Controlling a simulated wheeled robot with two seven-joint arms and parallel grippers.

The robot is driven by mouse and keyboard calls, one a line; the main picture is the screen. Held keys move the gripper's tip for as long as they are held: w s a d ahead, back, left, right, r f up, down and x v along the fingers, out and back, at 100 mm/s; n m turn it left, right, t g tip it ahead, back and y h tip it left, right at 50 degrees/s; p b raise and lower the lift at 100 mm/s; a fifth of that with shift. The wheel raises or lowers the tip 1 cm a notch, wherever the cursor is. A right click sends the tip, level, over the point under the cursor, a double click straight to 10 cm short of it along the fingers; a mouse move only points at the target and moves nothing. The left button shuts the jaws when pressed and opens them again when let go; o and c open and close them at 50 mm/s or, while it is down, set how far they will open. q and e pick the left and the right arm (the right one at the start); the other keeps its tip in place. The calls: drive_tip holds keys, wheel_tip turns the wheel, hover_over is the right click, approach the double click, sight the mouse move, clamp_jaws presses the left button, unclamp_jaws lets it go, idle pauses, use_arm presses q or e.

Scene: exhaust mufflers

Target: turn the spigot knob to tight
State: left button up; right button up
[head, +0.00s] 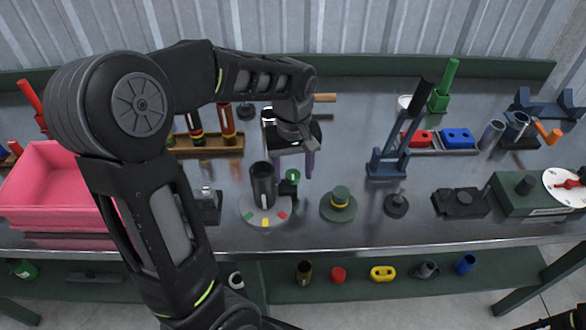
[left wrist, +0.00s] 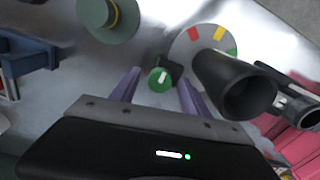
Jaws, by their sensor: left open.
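The spigot knob (head: 293,176) is a small green round cap with a white mark, on a black body beside a dark upright cylinder (head: 262,184). The cylinder stands on a pale round plate (head: 250,214) with red, yellow and green patches. My left gripper (head: 295,165) points down just above and behind the knob. In the left wrist view, the knob (left wrist: 159,79) shows between the two purple fingers (left wrist: 157,92), which are spread apart with nothing held. Whether the fingers reach down to the knob's height is unclear.
A green stepped disc (head: 338,204) and a dark knobbed disc (head: 396,205) stand right of the plate. A blue stand (head: 388,160) with a lever is behind them. A pink bin (head: 40,185) is at left. Bare bench lies along the front edge.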

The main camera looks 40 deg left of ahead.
use_arm(q)
clamp_jaws()
idle(0.7)
